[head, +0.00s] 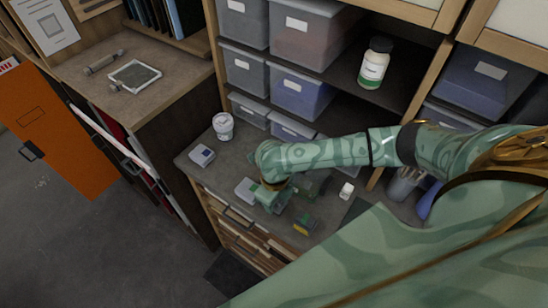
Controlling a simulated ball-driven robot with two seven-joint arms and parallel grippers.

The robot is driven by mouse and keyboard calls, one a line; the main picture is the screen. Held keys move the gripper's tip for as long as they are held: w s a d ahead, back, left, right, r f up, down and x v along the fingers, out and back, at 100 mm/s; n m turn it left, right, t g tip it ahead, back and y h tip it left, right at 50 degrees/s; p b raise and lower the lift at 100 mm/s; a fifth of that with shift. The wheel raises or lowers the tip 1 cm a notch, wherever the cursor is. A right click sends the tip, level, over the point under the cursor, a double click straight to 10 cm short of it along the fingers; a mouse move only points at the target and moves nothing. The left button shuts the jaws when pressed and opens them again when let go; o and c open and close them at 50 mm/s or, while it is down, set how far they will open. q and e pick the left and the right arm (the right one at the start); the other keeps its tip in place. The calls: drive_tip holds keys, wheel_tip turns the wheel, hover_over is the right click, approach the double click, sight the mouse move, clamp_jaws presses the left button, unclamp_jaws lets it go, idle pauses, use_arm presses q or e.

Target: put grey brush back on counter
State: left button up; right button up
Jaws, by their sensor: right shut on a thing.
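My right gripper (272,198) is low over the front part of the grey-brown counter (225,170). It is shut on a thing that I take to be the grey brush. The hand and fingers hide nearly all of it, so its shape and whether it touches the counter cannot be told. My left gripper is not in view.
A light grey block (245,189) lies just left of my gripper, and a green-yellow block (305,223) to its right. A white jar (223,126) and a white-blue box (202,156) stand at the counter's left. A cup (403,184) stands at the right.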

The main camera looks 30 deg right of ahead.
wheel_tip(320, 180, down, 2)
drive_tip(key=shift+f, duration=0.25)
drive_tip(key=shift+a, duration=0.1)
drive_tip(key=o, duration=0.9)
drive_tip(key=shift+o, duration=0.2)
wheel_tip(320, 180, up, 12)
drive_tip(key=shift+r+p, duration=0.1)
drive_tip(key=shift+p, duration=0.65)
